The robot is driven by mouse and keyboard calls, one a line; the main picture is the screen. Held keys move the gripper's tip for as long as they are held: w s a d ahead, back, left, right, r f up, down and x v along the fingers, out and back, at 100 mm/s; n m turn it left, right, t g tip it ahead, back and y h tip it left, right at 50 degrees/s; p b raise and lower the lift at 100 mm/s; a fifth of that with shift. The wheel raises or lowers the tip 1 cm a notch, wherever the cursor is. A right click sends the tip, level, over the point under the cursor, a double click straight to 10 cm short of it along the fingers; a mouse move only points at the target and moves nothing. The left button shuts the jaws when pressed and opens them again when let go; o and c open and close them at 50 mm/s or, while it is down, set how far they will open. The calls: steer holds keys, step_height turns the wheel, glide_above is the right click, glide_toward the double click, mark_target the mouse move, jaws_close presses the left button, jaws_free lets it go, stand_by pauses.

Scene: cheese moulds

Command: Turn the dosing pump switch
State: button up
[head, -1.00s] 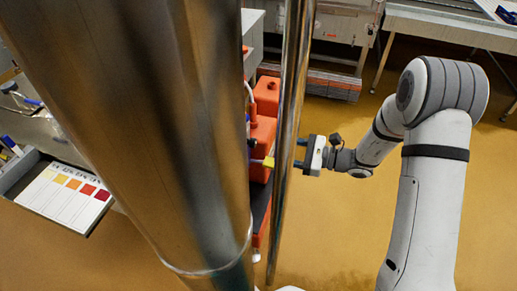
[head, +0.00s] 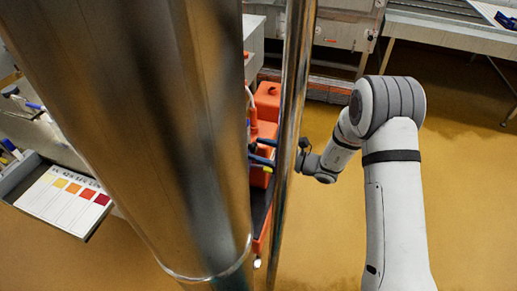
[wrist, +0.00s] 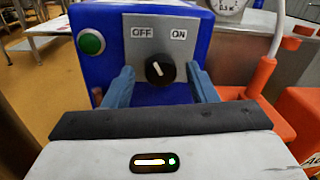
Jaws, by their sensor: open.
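The dosing pump is a blue box (wrist: 200,30) with a grey front panel, seen close up in the wrist view. Its switch is a round black knob (wrist: 160,70) below the OFF label (wrist: 142,33) and the ON label (wrist: 178,34). The knob's white mark tilts up and slightly left, towards OFF. My gripper (wrist: 160,73) is open, one blue finger on each side of the knob, with gaps between. In the head view, the blue fingers (head: 262,161) show left of a metal pole, which hides part of my gripper; the knob is not visible there.
A green button (wrist: 91,41) sits on the pump's left. Orange canisters (head: 267,101) stand behind the thin metal pole (head: 290,120); orange parts (wrist: 265,80) also flank the pump on the right. A thick metal column (head: 150,130) blocks much of the head view. Open floor lies right.

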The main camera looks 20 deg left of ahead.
steer(key=shift+c, duration=0.4)
steer(key=c, duration=0.9)
steer(key=shift+a, duration=0.2)
steer(key=shift+d+m+p, duration=0.25)
steer(key=shift+m+p, duration=0.05)
steer(key=shift+m, duration=0.3)
steer(key=m+p, duration=0.2)
steer(key=m, duration=0.2)
steer(key=m+p, duration=0.2)
steer(key=m, duration=0.2)
steer(key=shift+r+h, duration=0.1)
steer(key=shift+h, duration=0.2)
steer(key=shift+m+g+p, duration=0.3)
steer(key=shift+m+p, duration=0.5)
steer(key=shift+m, duration=0.4)
